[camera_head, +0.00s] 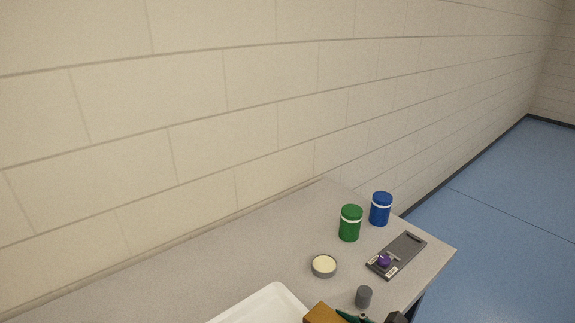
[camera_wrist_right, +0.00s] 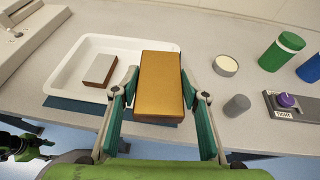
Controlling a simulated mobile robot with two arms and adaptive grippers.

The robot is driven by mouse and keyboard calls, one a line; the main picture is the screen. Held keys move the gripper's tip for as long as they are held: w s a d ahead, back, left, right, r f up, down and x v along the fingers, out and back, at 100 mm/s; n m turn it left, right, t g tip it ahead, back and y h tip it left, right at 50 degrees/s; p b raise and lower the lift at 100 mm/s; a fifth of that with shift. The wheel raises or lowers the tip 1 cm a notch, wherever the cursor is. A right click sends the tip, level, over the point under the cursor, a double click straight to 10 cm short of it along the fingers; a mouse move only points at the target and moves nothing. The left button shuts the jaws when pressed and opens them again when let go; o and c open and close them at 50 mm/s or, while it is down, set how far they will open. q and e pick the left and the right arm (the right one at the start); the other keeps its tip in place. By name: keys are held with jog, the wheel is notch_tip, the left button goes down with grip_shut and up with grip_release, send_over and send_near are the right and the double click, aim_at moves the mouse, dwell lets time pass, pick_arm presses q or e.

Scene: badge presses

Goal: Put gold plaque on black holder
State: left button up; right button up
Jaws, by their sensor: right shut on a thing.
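The gold plaque (camera_wrist_right: 160,85) is a thick gold block in the right wrist view. My right gripper (camera_wrist_right: 158,100) is shut on it, with one green finger along each side, and holds it above the front of the table. In the head view only a corner of the plaque (camera_head: 322,314) shows at the bottom edge, with part of my right gripper beside it. No thing in view is clearly the black holder. A dark green and black part at the lower left of the wrist view looks like my left gripper (camera_wrist_right: 24,147); its opening is unclear.
A white tray (camera_wrist_right: 62,82) holds a brown block with a pale top (camera_wrist_right: 99,70). To the right are a round cream-filled dish (camera_head: 323,265), a grey cylinder (camera_head: 363,296), green (camera_head: 350,224) and blue (camera_head: 380,209) jars, and a dark plate with a purple knob (camera_head: 408,249).

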jog(key=w+a+r+m+t+h, duration=0.2)
jog(key=w+r+m+t+h, duration=0.1)
jog(key=w+r+m+h, duration=0.55)
jog(key=s+d+m+g+h, duration=0.5)
jog(key=s+d+m+h, duration=0.45)
jog(key=s+h, duration=0.2)
jog(key=n+t+y, duration=0.4)
jog(key=n+y, duration=1)
jog(key=y, duration=0.2)
send_over(318, 305)
notch_tip(318, 305, down, 4)
jog(key=shift+r, duration=0.25)
jog(key=s+d+f+n+y, duration=0.1)
jog(key=s+d+f+n+g+y, duration=0.1)
jog(key=s+f, duration=0.1)
jog(key=s+d+f+n+y, duration=0.1)
jog(key=s+f, duration=0.1)
jog(key=shift+s+n+g+y, duration=0.25)
jog(key=shift+n+g+y, duration=0.05)
jog(key=shift+g, duration=0.1)
jog(key=shift+s+d+y, duration=0.2)
jog(key=shift+s+y, duration=0.1)
jog(key=shift+s, duration=0.1)
jog(key=shift+w, duration=0.1)
